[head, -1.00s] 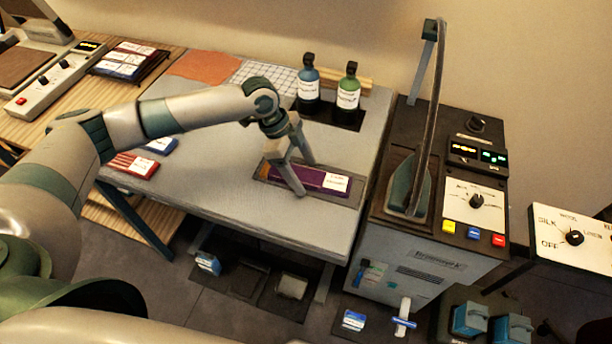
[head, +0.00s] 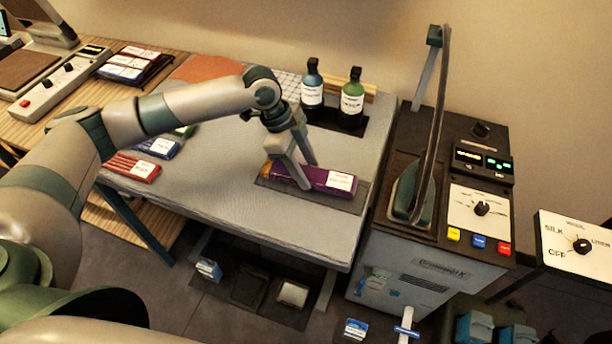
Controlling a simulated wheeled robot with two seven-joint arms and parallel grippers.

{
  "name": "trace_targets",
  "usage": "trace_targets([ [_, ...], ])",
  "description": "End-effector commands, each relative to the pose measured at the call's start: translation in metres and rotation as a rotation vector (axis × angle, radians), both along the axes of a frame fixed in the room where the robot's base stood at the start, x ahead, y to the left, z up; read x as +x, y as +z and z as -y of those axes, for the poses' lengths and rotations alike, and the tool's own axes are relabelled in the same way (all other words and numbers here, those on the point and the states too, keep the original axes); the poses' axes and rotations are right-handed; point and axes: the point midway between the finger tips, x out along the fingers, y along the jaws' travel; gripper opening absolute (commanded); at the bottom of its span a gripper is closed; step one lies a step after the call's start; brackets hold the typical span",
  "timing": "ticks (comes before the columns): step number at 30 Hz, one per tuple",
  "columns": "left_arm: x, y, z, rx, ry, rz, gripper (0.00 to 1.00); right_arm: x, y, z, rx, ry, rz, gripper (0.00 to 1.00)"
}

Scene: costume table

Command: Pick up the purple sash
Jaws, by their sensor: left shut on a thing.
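The sash looks slightly raised over the mat, though the gap is hard to judge. My right gripper is not in view.
Blue (head: 312,90) and green (head: 351,98) bottles stand behind the sash. The iron (head: 412,187) and its control box are to the right. Red (head: 133,167) and blue (head: 160,147) folded bundles lie at the left. The table's front middle is clear.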

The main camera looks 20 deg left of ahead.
Motion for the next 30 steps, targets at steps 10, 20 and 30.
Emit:
trace_targets([
  [10, -0.021, 0.041, 0.052, -0.003, -0.008, 0.005, 0.23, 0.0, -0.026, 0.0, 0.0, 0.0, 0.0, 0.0],
  [20, -0.04, 0.073, 0.097, -0.001, -0.002, 0.002, 0.23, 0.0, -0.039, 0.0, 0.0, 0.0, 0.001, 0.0],
  [30, -0.045, 0.081, 0.108, 0.0, 0.0, 0.0, 0.23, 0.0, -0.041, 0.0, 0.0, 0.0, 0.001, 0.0],
])
